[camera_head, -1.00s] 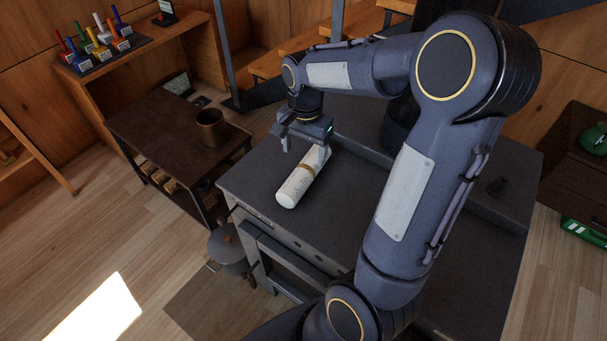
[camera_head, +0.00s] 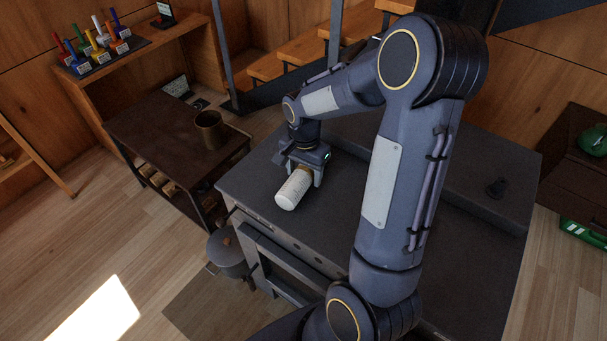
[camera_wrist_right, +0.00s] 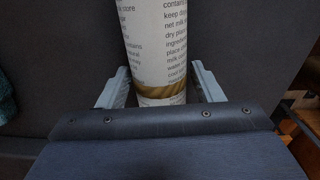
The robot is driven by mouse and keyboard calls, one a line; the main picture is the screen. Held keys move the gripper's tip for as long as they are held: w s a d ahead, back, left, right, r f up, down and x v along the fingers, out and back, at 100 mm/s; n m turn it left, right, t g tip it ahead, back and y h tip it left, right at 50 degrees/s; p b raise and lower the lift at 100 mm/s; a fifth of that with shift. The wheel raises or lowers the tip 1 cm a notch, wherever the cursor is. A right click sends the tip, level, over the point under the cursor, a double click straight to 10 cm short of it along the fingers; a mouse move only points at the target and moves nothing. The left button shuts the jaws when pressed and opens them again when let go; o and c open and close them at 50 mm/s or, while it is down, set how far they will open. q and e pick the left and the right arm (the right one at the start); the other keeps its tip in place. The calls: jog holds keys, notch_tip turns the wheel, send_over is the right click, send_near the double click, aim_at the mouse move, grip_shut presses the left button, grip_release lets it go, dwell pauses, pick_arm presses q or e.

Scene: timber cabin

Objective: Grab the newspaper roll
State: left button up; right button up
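The newspaper roll (camera_head: 292,190) is a white printed cylinder with a tan band, lying on the dark grey stove-like surface (camera_head: 340,230). My right gripper (camera_head: 300,178) is over its far part, pointing down, and hides that end. In the right wrist view the roll (camera_wrist_right: 160,45) runs between the two pale fingers of the gripper (camera_wrist_right: 160,92), with its band near the palm. The fingers are apart, with a gap showing on each side of the roll. My left gripper is not in view.
A dark side table (camera_head: 150,125) with a brown mug (camera_head: 209,130) stands to the left. A pot (camera_head: 228,252) is below the surface's left edge. The surface in front of the roll is clear.

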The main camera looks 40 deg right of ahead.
jog(key=c, duration=0.8)
jog(key=shift+r, duration=0.15)
